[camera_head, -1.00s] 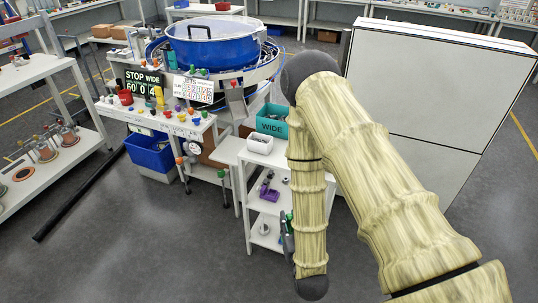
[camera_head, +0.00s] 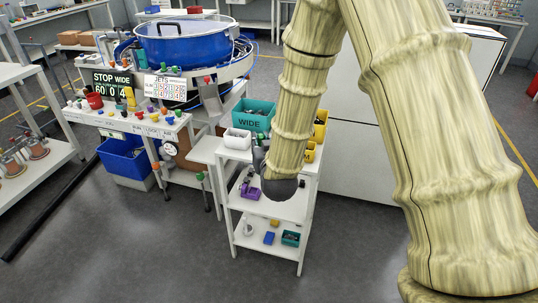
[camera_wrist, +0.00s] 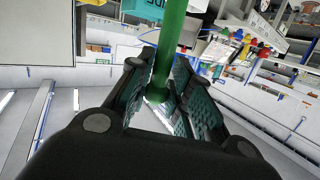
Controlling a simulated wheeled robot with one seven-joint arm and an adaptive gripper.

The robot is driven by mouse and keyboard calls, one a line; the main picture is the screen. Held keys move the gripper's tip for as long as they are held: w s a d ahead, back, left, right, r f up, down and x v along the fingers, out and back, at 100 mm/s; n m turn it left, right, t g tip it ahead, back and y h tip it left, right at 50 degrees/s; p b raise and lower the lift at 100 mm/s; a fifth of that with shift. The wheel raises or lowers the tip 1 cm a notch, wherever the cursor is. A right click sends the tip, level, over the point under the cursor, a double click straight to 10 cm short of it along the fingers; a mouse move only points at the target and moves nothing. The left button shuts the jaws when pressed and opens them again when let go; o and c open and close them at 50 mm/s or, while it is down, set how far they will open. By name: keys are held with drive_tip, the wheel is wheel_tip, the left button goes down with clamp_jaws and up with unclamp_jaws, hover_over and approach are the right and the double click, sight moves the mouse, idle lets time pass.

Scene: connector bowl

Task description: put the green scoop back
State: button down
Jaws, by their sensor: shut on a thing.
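The green scoop shows in the wrist view as a green handle (camera_wrist: 172,45) standing up between the fingers; its scoop end cannot be made out. My gripper (camera_wrist: 163,82) is shut on this handle. In the head view my gripper (camera_head: 258,158) is mostly hidden behind my wrist, at the upper left part of the white shelf rack (camera_head: 283,262).
A white bin (camera_head: 237,139) and a teal bin marked WIDE (camera_head: 251,116) stand on the rack top, with yellow bins (camera_head: 320,126) at right. A purple holder (camera_head: 249,191) is on the middle shelf. A blue bowl machine (camera_head: 187,45) stands behind left. Open floor lies in front.

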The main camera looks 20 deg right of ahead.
drive_tip(key=shift+w+r, duration=0.35)
drive_tip(key=shift+r, duration=0.35)
drive_tip(key=shift+w+d+r, duration=0.15)
drive_tip(key=shift+w, duration=0.15)
drive_tip(key=w+d+f+p, duration=0.2)
drive_tip(key=w+d+p, duration=0.1)
drive_tip(key=w, duration=0.4)
drive_tip(key=w+d+f+p, duration=0.3)
drive_tip(key=w, duration=0.4)
drive_tip(key=shift+d+f, duration=0.1)
drive_tip(key=shift+f, duration=0.15)
drive_tip(key=c, duration=1.3)
unclamp_jaws()
